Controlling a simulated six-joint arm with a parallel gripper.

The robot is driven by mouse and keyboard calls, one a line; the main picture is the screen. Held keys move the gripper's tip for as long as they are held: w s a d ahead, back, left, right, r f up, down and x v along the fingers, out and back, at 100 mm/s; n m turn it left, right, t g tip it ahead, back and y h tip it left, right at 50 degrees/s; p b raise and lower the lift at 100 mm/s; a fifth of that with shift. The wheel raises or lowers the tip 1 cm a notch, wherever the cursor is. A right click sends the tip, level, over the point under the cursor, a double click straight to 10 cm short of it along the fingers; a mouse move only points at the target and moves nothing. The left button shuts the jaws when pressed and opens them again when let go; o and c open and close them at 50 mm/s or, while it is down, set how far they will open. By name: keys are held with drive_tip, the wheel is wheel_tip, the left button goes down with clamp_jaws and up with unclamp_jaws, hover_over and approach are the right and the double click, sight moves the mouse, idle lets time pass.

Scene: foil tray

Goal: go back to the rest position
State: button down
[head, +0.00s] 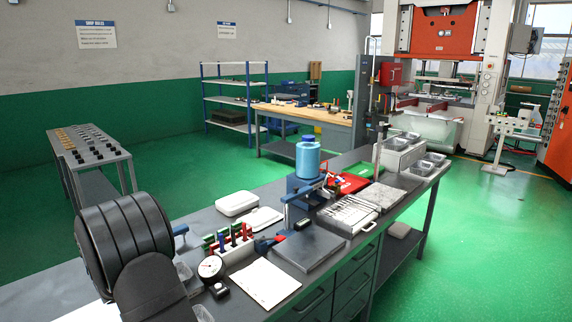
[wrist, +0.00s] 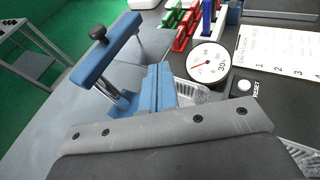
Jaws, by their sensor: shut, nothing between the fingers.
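My gripper (wrist: 165,124) shows at the bottom of the wrist view as a wide grey edge with several dark bolts in front of a dark body. It is shut and holds nothing. In the head view my dark ribbed arm (head: 125,245) stands large at the lower left, and its gripper is hidden there. A blue fixture (wrist: 105,55) with a black knob and metal posts is just beyond my gripper in the wrist view. A clear or foil tray (wrist: 190,92) lies partly hidden beside it.
A round dial (head: 210,268), a white sheet (head: 265,283), a RESET button (wrist: 244,86) and coloured upright pieces (head: 228,240) crowd the bench near my arm. A grey plate (head: 308,248) and a blue bottle (head: 308,157) are farther along. The green floor (head: 180,180) behind is open.

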drive_tip(key=shift+s+a+m+g+h, duration=0.3)
drive_tip(key=shift+s+a+m+h, duration=0.2)
drive_tip(key=shift+m+h, duration=0.25)
drive_tip(key=c, duration=1)
unclamp_jaws()
drive_tip(key=shift+d, duration=0.1)
drive_tip(key=o, duration=0.4)
drive_tip(key=shift+d+r+m+g, duration=0.15)
drive_tip(key=shift+d+m+g, duration=0.15)
drive_tip(key=shift+d+m, duration=0.1)
drive_tip(key=o, duration=0.6)
drive_tip(key=d+m+g, duration=0.1)
drive_tip(key=m, duration=0.1)
drive_tip(key=d+r+m+g, duration=0.1)
drive_tip(key=d, duration=0.1)
drive_tip(key=d+m+g, duration=0.1)
drive_tip(key=d+m, duration=0.1)
drive_tip(key=shift+s+d+r+m+g+h, duration=0.15)
drive_tip(key=shift+d+m+g+h, duration=0.05)
drive_tip(key=shift+m+g+h, duration=0.15)
drive_tip(key=s+d+r+m+g+y, duration=0.1)
drive_tip(key=s+r+m+g+y, duration=0.2)
drive_tip(key=r+m+y, duration=0.4)
drive_tip(key=s+d+r+m+g+y, duration=0.1)
drive_tip(key=s+r+m+g+y, duration=0.15)
drive_tip(key=r+m, duration=0.45)
drive_tip(key=w+a+f+m, duration=0.2)
drive_tip(key=w+a+f, duration=0.1)
drive_tip(key=f, duration=0.8)
drive_tip(key=shift+g, duration=0.3)
